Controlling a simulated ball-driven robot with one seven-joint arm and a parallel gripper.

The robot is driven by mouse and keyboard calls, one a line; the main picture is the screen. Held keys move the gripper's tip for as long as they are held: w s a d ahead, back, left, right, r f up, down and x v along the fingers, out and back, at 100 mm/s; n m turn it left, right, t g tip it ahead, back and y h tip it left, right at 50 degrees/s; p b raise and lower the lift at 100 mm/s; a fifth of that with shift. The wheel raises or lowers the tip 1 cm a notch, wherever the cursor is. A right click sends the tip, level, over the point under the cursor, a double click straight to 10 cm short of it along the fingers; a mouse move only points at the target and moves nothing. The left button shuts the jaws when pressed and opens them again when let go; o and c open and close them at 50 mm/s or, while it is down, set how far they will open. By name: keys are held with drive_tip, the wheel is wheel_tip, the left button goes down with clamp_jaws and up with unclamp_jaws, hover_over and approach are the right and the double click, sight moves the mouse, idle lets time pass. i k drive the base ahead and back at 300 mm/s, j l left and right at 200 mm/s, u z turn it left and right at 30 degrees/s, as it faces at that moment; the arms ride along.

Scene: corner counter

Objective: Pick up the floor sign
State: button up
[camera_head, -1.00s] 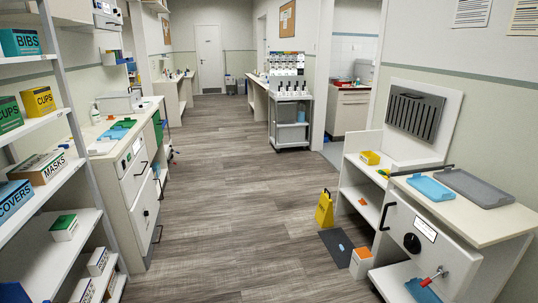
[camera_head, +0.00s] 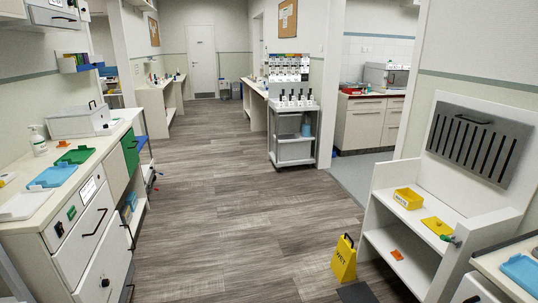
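My gripper is not in view, and no part of my arm shows.
A dark mat (camera_head: 356,292) lies just in front of the sign, cut by the lower edge. The white shelf unit (camera_head: 384,214) stands to the right. Drawer counters (camera_head: 83,245) line the left. A grey trolley (camera_head: 293,150) stands further back. The middle floor is clear.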

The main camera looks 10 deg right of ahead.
sight(343, 263)
drive_tip(key=i, duration=1.85)
drive_tip(key=i+j, duration=0.1)
drive_tip(key=i, duration=1.75)
drive_tip(key=i+z, duration=0.5)
drive_tip(key=k+l, duration=0.05)
drive_tip(key=k, duration=0.05)
